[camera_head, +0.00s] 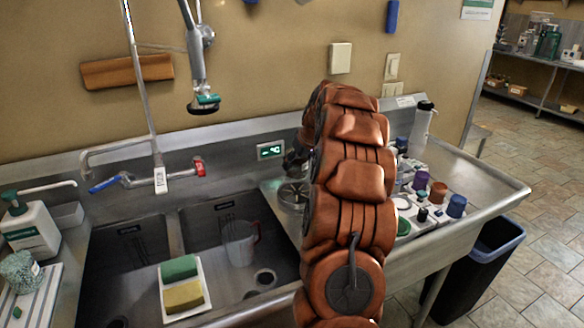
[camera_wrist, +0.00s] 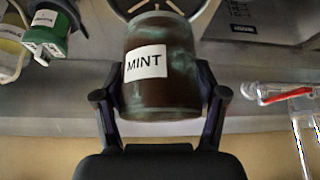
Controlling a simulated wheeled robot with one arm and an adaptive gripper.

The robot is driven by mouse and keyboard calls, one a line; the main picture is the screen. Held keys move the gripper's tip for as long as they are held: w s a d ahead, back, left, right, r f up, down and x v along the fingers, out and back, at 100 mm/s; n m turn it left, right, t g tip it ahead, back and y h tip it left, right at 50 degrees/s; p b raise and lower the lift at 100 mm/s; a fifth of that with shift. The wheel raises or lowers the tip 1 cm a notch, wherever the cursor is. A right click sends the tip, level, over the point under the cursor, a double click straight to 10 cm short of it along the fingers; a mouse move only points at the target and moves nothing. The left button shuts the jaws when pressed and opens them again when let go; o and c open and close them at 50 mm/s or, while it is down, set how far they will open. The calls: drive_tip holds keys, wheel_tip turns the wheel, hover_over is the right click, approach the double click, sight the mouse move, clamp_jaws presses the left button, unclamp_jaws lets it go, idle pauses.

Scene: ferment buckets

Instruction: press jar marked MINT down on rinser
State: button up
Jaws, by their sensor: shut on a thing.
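The jar marked MINT (camera_wrist: 150,95) is dark brown-green with a white label, and it sits between the fingers of my gripper (camera_wrist: 160,88) in the wrist view. My gripper is shut on it. The rinser (camera_head: 293,195) is a round metal fitting on the counter right of the sink in the head view. Part of its dark round rim (camera_wrist: 118,8) shows just beyond the jar in the wrist view. In the head view my arm hides the jar and most of the gripper. I cannot tell whether the jar touches the rinser.
The sink (camera_head: 140,245) holds a clear jug (camera_head: 240,243) and a tray with two sponges (camera_head: 180,268). A faucet (camera_head: 125,180) and a hanging sprayer (camera_head: 203,100) are behind. Several bottles and cups (camera_head: 438,193) crowd the drainboard right of my arm.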

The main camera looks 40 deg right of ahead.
drive_tip(key=shift+w+f, duration=0.1)
drive_tip(key=shift+f, duration=0.1)
drive_tip(key=shift+f, duration=2.8)
drive_tip(key=shift+b, duration=0.65)
drive_tip(key=shift+s+f+b, duration=0.2)
drive_tip(key=shift+f+b, duration=0.75)
drive_tip(key=shift+f, duration=0.15)
idle(0.4)
wheel_tip(320, 180, up, 8)
drive_tip(key=shift+p, duration=0.35)
idle(0.8)
drive_tip(key=shift+r, duration=0.1)
